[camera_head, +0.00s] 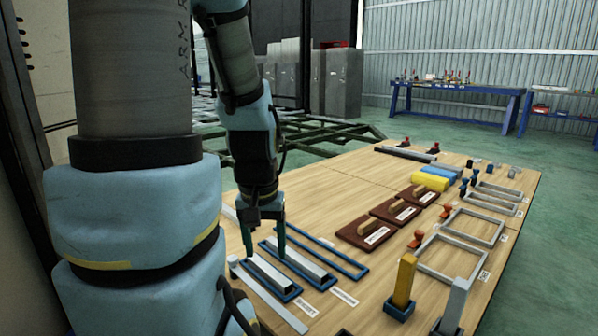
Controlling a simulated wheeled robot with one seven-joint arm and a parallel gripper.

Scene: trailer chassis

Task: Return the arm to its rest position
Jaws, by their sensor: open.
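My gripper (264,240) points down over the left part of the wooden table (342,203). Whether the fingers touch the bar cannot be told from this view. A second grey bar in a blue tray (300,262) lies just right of it. My arm stands large on the left and hides the table's left end.
An empty blue frame (322,252) lies right of the trays. Brown blocks with handles (368,232), a yellow block (430,180), grey frames (452,258) and an upright yellow block (403,282) stand further right. Blue workbenches (455,98) stand behind. Green floor is clear at right.

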